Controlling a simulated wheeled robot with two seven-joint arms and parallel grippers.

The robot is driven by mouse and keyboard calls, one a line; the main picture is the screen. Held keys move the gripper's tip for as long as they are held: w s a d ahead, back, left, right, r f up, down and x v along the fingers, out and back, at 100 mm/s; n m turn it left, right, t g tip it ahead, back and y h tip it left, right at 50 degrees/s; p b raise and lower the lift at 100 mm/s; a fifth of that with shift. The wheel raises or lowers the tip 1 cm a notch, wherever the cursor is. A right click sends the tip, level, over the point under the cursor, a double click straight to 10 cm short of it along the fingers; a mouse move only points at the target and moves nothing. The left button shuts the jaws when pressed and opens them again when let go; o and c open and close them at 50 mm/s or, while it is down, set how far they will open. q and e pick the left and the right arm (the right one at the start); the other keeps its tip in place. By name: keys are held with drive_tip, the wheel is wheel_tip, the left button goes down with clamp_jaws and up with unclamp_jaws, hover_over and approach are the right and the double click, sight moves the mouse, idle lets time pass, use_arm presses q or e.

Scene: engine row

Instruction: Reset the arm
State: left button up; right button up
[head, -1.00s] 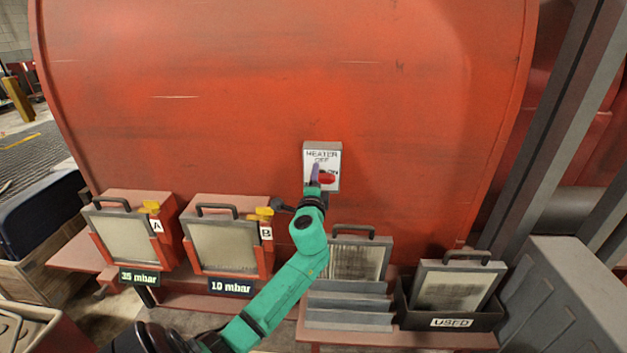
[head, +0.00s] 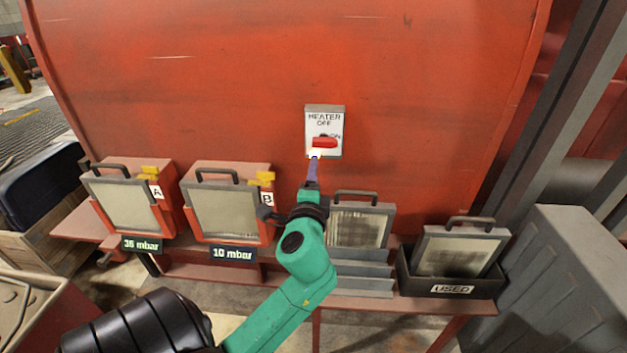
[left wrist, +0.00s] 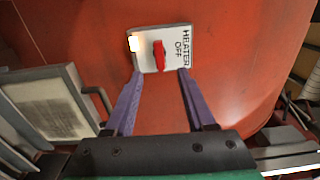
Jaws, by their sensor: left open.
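My left gripper (head: 314,169) is just below the plate. In the left wrist view, my open left gripper (left wrist: 161,74) has its two purple fingers spread and empty, short of the plate (left wrist: 175,36). The knob (left wrist: 159,56) shows clear between and beyond the fingertips. My right gripper is not in view.
Filter housings A (head: 127,204) and B (head: 225,211) stand on the red shelf to the left. A filter (head: 355,224) in a rack is behind my arm. The black USED bin (head: 448,288) holds another filter. A grey cabinet (head: 570,270) stands at the right.

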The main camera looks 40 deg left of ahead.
use_arm(q)
drive_tip(key=shift+s, duration=0.1)
idle(0.4)
drive_tip(key=s+d+f+n+g+h, duration=0.2)
drive_tip(key=s+f+n+g+h, duration=0.1)
drive_tip(key=f, duration=0.5)
drive_tip(key=s+d+f+n+g+h, duration=0.2)
drive_tip(key=s+f+n+g, duration=0.1)
drive_tip(key=f, duration=0.5)
drive_tip(key=s+d+f+n+g+h, duration=0.3)
drive_tip(key=s+d+f+g+h, duration=0.25)
drive_tip(key=s+d+f, duration=0.4)
wheel_tip(320, 180, down, 22)
drive_tip(key=s, duration=0.2)
drive_tip(key=s+a+f+g, duration=0.2)
drive_tip(key=s+f, duration=1.2)
drive_tip(key=s, duration=0.2)
drive_tip(key=shift+s+a+f+m, duration=0.3)
drive_tip(key=shift+a, duration=0.1)
